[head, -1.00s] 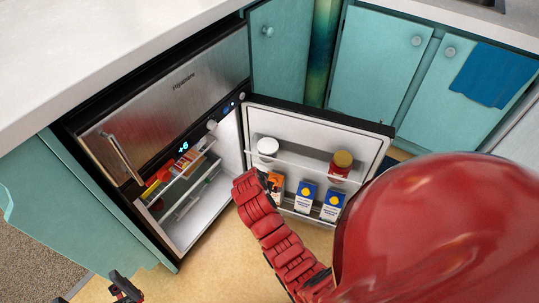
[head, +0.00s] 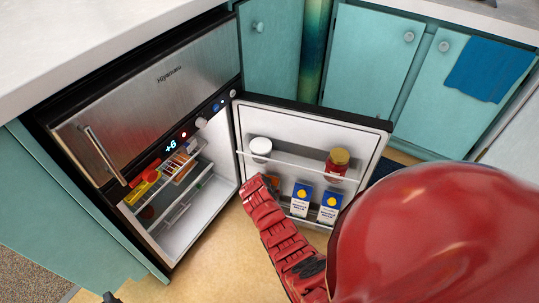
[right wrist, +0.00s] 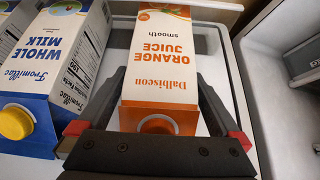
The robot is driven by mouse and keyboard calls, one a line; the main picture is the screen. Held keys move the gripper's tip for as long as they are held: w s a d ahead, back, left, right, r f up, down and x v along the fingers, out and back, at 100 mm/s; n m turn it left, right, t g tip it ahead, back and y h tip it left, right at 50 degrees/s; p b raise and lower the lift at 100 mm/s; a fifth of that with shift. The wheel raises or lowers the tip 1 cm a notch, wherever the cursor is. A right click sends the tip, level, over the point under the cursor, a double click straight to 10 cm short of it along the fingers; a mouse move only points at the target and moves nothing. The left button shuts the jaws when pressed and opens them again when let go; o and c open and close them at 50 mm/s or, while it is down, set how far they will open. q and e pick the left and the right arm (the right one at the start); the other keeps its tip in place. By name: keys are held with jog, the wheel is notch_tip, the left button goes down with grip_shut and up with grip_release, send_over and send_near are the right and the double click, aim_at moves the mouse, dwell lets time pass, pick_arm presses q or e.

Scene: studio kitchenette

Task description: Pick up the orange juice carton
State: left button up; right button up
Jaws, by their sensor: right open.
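The orange juice carton (right wrist: 160,45), white and orange with an orange cap, stands in the fridge door's lower shelf. In the head view only a bit of its orange (head: 273,181) shows behind my right arm. My right gripper (right wrist: 162,90) is open, with one dark finger on each side of the carton; I cannot tell whether either finger touches it. In the head view my right gripper (head: 258,187) is at the door shelf, its fingers hidden. Only a dark tip of my left gripper (head: 111,297) shows at the bottom edge, too little to read.
Two blue-and-white milk cartons (head: 302,200) stand to the right of the juice. A white-lidded jar (head: 261,147) and a red jar (head: 338,161) sit on the shelf above. The fridge door (head: 366,150) is open, and the fridge interior (head: 200,215) holds packages on shelves.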

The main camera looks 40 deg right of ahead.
jog(key=shift+w+d+f, duration=0.25)
jog(key=shift+f, duration=0.3)
grip_shut()
